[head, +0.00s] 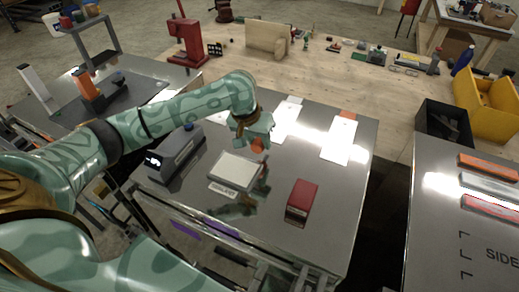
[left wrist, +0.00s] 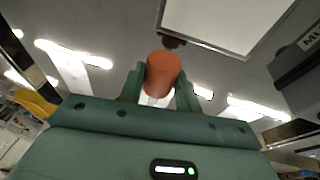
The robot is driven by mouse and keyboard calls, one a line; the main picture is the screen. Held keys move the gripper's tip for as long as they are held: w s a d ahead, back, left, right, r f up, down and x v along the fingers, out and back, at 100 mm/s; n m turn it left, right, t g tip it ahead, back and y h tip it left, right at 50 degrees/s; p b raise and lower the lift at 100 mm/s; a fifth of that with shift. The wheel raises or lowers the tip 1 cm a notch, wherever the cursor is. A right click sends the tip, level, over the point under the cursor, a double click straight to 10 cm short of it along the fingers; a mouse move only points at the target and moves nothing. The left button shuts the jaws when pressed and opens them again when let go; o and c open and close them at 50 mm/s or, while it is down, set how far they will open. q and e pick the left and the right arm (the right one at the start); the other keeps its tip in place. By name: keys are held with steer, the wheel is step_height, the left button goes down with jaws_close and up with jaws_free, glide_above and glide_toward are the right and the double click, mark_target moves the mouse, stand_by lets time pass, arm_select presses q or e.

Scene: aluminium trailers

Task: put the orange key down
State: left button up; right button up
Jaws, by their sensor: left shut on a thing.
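My left gripper (head: 255,140) is shut on the orange key (head: 258,145), above the shiny metal table (head: 335,215). In the left wrist view the key's rounded orange part (left wrist: 163,73) sits between the two green fingers of the gripper (left wrist: 160,88). A small dark part shows just beyond it; I cannot tell whether it belongs to the key. The gripper is just behind and right of a pale square plate (head: 236,168), which also shows in the left wrist view (left wrist: 225,18). I cannot tell whether the key touches anything. My right gripper is not in view.
A grey device with a display (head: 176,153) stands left of the plate. A red block (head: 301,201) stands to the right. White cards, one with an orange end (head: 340,138), lie farther back. Bare metal shows around the red block. A dark gap separates the right-hand table (head: 430,210).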

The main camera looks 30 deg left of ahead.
arm_select(q)
steer(key=x, duration=0.4)
steer(key=shift+s+a+b, duration=0.2)
steer(key=shift+a+b, duration=0.15)
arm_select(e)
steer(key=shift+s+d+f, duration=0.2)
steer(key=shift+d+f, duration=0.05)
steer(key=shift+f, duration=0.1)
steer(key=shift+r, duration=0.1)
arm_select(q)
steer(key=shift+f, duration=0.2)
steer(key=o, duration=0.9)
steer(key=shift+s, duration=0.1)
steer(key=shift+d+f, duration=0.1)
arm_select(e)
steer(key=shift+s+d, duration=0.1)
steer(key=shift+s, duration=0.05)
